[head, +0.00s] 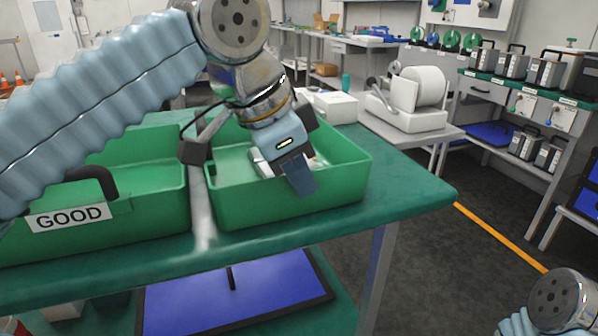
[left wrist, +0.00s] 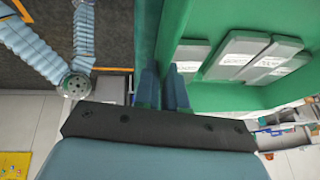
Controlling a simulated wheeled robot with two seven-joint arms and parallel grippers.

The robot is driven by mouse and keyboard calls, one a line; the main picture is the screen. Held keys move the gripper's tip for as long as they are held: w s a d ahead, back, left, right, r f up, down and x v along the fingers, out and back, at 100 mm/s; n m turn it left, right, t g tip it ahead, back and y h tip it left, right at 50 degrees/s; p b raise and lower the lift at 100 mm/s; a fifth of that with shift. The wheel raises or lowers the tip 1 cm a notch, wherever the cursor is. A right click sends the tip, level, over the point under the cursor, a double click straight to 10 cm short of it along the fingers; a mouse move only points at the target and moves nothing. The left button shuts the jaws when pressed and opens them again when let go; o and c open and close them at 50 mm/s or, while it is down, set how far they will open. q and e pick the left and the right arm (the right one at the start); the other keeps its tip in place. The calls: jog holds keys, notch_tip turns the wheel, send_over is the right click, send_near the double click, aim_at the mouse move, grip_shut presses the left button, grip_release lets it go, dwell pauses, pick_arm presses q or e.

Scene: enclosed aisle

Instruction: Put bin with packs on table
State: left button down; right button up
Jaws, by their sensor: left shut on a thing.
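A green bin (head: 345,180) is at the right end of the green-topped table (head: 425,190), close beside a second green bin. It holds several grey packs with white labels (left wrist: 240,55), seen best in the left wrist view; in the head view my gripper mostly hides them. My left gripper (head: 300,175) is at the bin's near wall, fingers pointing down. In the left wrist view the fingers (left wrist: 165,88) sit on both sides of the wall (left wrist: 167,30), shut on it. I cannot tell whether the bin is fully resting on the table. My right gripper is not visible.
The left green bin (head: 150,180) carries a "GOOD" label (head: 69,216) and a black handle. A blue panel (head: 235,290) lies under the table. A side table with a white machine (head: 405,115) stands behind right; shelves with grey boxes (head: 545,75) are beyond. Dark floor (head: 440,270) is clear.

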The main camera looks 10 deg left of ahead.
pick_arm(q)
jog(key=c, duration=1.2)
grip_release()
jog(key=shift+r, duration=0.1)
jog(key=v, duration=1.2)
